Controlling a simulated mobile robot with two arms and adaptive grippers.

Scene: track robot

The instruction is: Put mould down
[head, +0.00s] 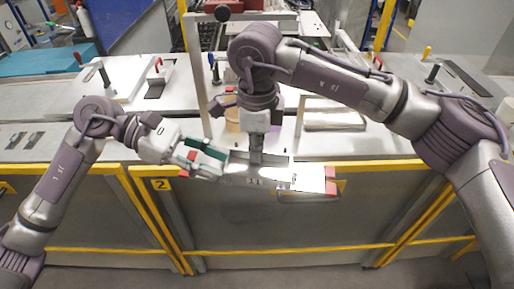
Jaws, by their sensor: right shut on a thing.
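The mould (272,175) is a long light-grey metal piece with red at its right end. It appears level, in front of the table's yellow front edge in the head view. My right gripper (256,157) comes down from above and is shut on the middle of the mould. My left gripper (200,160) is at the mould's left end, among green and red parts. I cannot tell which of these parts belong to the mould, or whether the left fingers are closed. Both sets of fingertips are partly hidden.
The grey table (60,152) runs behind the mould, with a yellow front rail and a plate marked 2 (161,184). A metal frame (200,80) stands behind my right gripper. A round tan object (232,120) and a flat pale stack (334,120) lie on the table.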

